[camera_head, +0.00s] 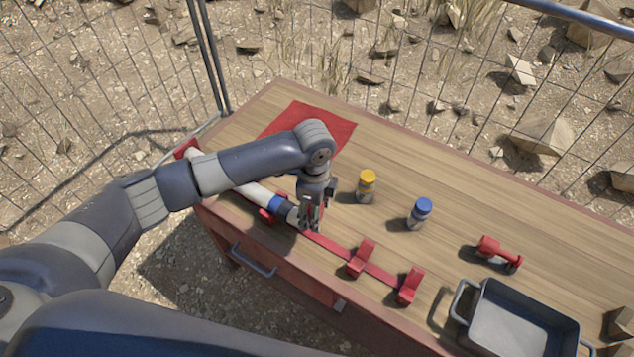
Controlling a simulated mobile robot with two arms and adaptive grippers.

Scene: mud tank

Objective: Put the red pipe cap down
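My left gripper (311,222) points down at the near end of a pipe (262,196) along the table's front edge. The pipe is white with a blue band and a dark end. A little red shows at the fingers. I cannot tell whether it is the red pipe cap or part of the holder behind, nor whether the fingers are shut. Another red piece (186,148) is at the pipe's far end. A red mat (335,131) lies behind the arm, partly hidden by it. My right gripper is not in view.
Red brackets (361,258) on a red rail line the wooden table's (440,210) front edge. A yellow-topped jar (366,187), a blue-topped jar (420,214), a red fitting (497,253) and a grey tray (515,335) stand to the right. A wire fence surrounds the back.

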